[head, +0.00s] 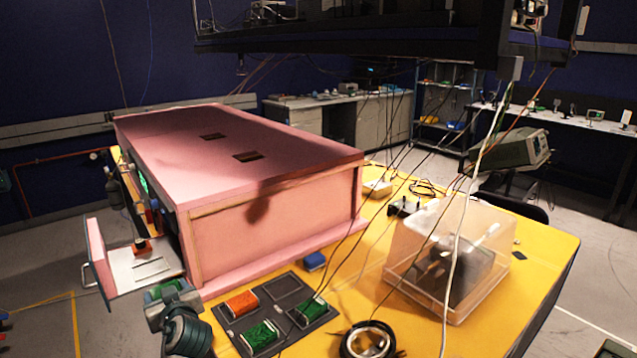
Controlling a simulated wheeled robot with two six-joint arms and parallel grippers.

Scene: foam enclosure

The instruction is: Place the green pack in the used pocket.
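A dark tray (283,322) with pockets lies on the yellow table. An orange pack (242,303) is in its left back pocket, a green pack (260,336) in the left front pocket, and another green pack (309,309) at the right front. The right back pocket (285,285) looks empty. No pocket label is readable. My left gripper (166,291) is at the lower left, in front of the open drawer and left of the tray. Something green shows at its fingers; I cannot tell whether it is held. My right gripper is not in view.
A pink foam enclosure (280,235) stands behind the tray, with an open drawer (140,270) at its left end. A blue block (315,261) is behind the tray. A clear box (450,262) stands on the right. A black ring (368,341) lies at the front; cables hang across.

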